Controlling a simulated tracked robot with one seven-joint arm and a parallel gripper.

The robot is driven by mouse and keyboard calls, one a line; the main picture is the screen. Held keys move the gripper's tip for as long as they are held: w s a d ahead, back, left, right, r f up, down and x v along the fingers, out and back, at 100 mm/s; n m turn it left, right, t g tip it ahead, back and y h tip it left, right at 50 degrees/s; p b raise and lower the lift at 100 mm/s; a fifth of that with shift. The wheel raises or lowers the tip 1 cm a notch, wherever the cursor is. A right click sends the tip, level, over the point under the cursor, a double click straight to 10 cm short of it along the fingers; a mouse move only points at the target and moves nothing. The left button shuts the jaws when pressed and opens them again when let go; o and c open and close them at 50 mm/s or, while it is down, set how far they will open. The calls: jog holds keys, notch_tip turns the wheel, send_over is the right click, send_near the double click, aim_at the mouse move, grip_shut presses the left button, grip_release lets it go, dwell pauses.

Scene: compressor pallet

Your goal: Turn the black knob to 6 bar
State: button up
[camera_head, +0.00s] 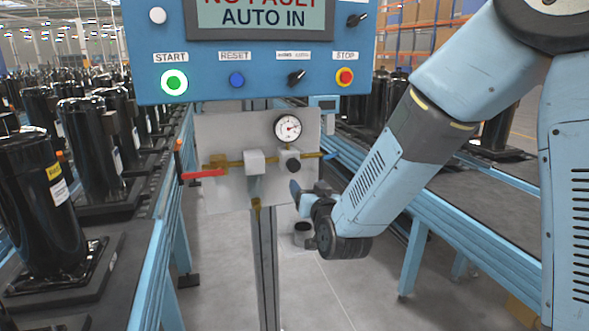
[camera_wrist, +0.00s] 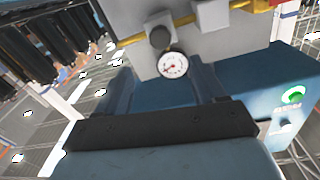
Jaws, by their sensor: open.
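The black knob (camera_head: 290,160) sits on the grey regulator plate (camera_head: 225,135), just below a round white pressure gauge (camera_head: 287,127). In the wrist view, which is upside down, the knob (camera_wrist: 160,38) shows as a dark round cap beside the gauge (camera_wrist: 172,65). The gauge has a red needle; its numbers are too small to read. My gripper (camera_head: 301,194) is open, below and slightly right of the knob, apart from it. The arm partly hides the gripper in the head view.
A blue control box (camera_head: 250,85) with buttons and a screen hangs above the plate. A red-handled valve (camera_head: 204,174) is at the plate's left. Conveyors with black compressors (camera_head: 45,205) flank both sides.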

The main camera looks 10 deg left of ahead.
aim_at(295, 168)
jog(key=x, duration=1.3)
jog(key=shift+w+a, duration=0.15)
jog(key=shift+w, duration=0.2)
jog(key=shift+c, duration=0.5)
jog(key=c, duration=0.9)
jog(key=shift+n, duration=1.8)
jog(key=shift+c, duration=0.2)
jog(key=o, duration=1)
jog(key=shift+o, duration=0.2)
